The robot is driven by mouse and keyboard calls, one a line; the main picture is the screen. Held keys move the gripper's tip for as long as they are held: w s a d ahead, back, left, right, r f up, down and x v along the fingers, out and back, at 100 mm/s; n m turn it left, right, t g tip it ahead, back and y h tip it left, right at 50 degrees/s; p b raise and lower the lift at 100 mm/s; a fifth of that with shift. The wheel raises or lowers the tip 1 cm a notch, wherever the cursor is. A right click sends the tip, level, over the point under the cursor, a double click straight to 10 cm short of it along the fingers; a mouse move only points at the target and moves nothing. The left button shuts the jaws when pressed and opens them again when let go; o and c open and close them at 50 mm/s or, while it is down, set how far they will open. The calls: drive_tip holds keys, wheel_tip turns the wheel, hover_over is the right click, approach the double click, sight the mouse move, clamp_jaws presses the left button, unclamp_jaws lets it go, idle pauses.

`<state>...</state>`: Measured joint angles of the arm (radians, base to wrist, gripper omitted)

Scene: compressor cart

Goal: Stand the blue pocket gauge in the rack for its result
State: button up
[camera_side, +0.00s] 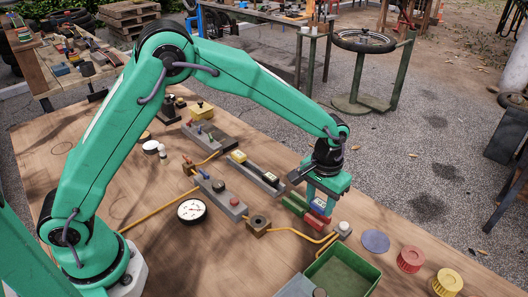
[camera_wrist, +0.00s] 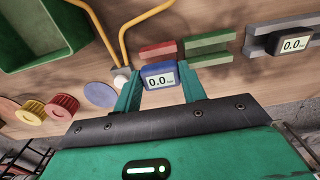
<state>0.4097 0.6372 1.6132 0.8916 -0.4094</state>
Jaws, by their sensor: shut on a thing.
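The blue pocket gauge (camera_wrist: 160,76) is between the fingers of my gripper (camera_wrist: 161,90) in the wrist view. Its pale display reads 0.0, with smaller marks too small to read. In the side view the gauge (camera_side: 320,202) shows under my gripper (camera_side: 322,196), at the red rack (camera_side: 316,222). The red rack (camera_wrist: 158,49) lies end to end with the green rack (camera_wrist: 208,42); each has parallel rails with a slot between. The gauge hides part of the red rack. I cannot tell whether its lower edge is in the slot or above it.
A dark gauge (camera_wrist: 290,43) sits on a grey rack (camera_wrist: 258,38). A green tray (camera_side: 343,272), blue disc (camera_side: 375,241), red knob (camera_side: 410,258) and yellow knob (camera_side: 447,282) stand at the right.

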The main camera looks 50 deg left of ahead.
sight(319, 204)
drive_tip(key=shift+f, duration=1.2)
drive_tip(key=o, duration=1.1)
drive_tip(key=shift+o, duration=0.2)
wheel_tip(319, 204, up, 7)
drive_tip(key=shift+r, duration=0.45)
